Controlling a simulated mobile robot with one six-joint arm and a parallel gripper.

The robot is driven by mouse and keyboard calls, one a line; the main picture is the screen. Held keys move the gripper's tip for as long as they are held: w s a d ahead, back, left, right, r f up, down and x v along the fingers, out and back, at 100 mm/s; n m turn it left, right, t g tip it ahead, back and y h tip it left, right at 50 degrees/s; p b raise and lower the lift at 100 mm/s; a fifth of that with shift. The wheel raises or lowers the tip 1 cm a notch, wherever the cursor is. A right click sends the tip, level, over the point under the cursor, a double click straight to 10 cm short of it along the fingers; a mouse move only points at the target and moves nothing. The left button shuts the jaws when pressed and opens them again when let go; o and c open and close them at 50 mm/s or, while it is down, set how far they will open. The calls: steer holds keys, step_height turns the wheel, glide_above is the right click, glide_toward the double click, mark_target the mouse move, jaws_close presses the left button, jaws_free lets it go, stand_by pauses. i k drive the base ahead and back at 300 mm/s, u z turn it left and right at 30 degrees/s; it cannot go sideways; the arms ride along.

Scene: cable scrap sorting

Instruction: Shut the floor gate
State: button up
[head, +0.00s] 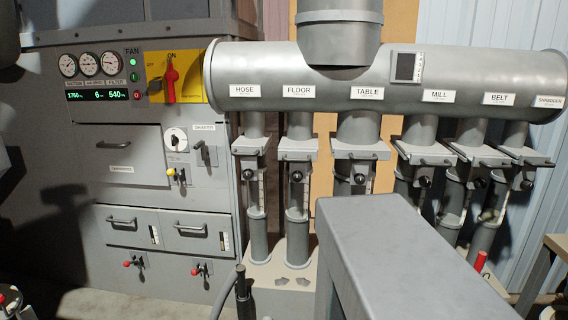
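The floor gate (299,153) is a flat grey slide plate with a front handle, in the pipe below the FLOOR label (299,91). A small black knob (296,177) sits just below it. From this view I cannot tell how far its plate is pushed in. My gripper is not in view. A large grey box-shaped body, which may be part of my arm, fills the lower right foreground.
The hose gate (250,146) is left of it and the table gate (361,152) right. Mill, belt and shredder gates follow. A grey cabinet (80,190) with gauges and a red fan switch (170,80) stands left. A dark upright rod (243,290) stands in front.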

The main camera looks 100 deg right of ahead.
mark_target(293, 155)
steer(key=i, duration=0.8)
steer(key=u, duration=1)
steer(key=k, duration=0.1)
steer(key=z, duration=3.2)
steer(key=i, duration=0.6)
steer(key=u, duration=0.05)
